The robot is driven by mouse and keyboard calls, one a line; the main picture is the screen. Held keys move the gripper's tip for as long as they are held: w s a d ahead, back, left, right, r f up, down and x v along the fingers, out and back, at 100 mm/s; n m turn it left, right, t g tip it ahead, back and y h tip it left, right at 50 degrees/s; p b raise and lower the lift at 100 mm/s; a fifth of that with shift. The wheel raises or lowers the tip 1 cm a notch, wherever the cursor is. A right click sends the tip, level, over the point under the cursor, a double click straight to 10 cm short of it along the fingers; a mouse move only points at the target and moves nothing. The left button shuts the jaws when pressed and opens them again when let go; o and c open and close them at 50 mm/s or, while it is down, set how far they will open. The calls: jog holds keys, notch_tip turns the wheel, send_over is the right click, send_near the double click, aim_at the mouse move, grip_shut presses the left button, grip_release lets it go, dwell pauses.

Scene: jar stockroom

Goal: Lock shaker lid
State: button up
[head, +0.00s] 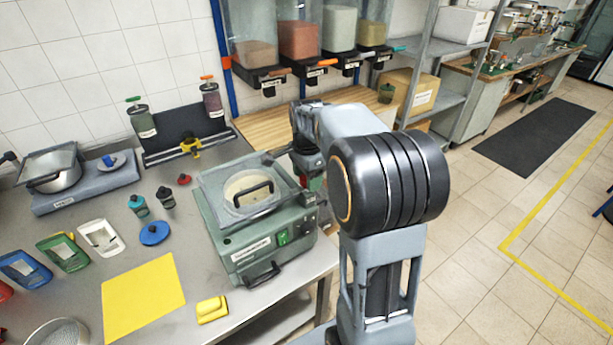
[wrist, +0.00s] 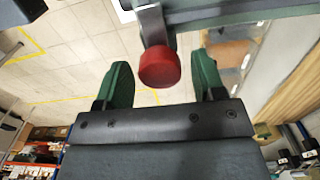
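The green shaker (head: 262,240) stands on the bench in the head view. Its clear lid (head: 215,180) with a black handle lies over the round pan on top; I cannot tell whether it is locked. In the wrist view a red knob (wrist: 160,68) sits on the end of a grey lever (wrist: 152,26), beside a green edge. My gripper (wrist: 161,80) is open. Its green fingers stand left and right of the knob with gaps on both sides.
A yellow mat (head: 143,297) and a yellow block (head: 212,309) lie in front of the shaker. A blue disc (head: 154,233) and small bottles are to its left. A wooden board (head: 265,127) and dispensers (head: 299,40) are behind.

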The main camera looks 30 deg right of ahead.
jog(key=shift+o, duration=0.2)
notch_tip(320, 180, up, 14)
dwell(0.6)
jog(key=shift+f, duration=0.15)
dwell(0.4)
jog(key=n+t, duration=0.1)
jog(key=n, duration=0.7)
send_over(305, 181)
notch_tip(305, 181, down, 6)
jog(key=shift+f, duration=0.1)
jog(key=s+a+f+n+t, duration=0.1)
jog(key=s+a+f+n, duration=0.1)
jog(key=s+a+n, duration=0.2)
jog(key=s+a+f+n+t, duration=0.2)
jog(key=s+a+f+n, duration=0.1)
jog(key=s, duration=0.7)
jog(key=shift+s+a+f+n, duration=0.4)
jog(key=shift+a+n, duration=0.35)
jog(key=shift+n, duration=0.15)
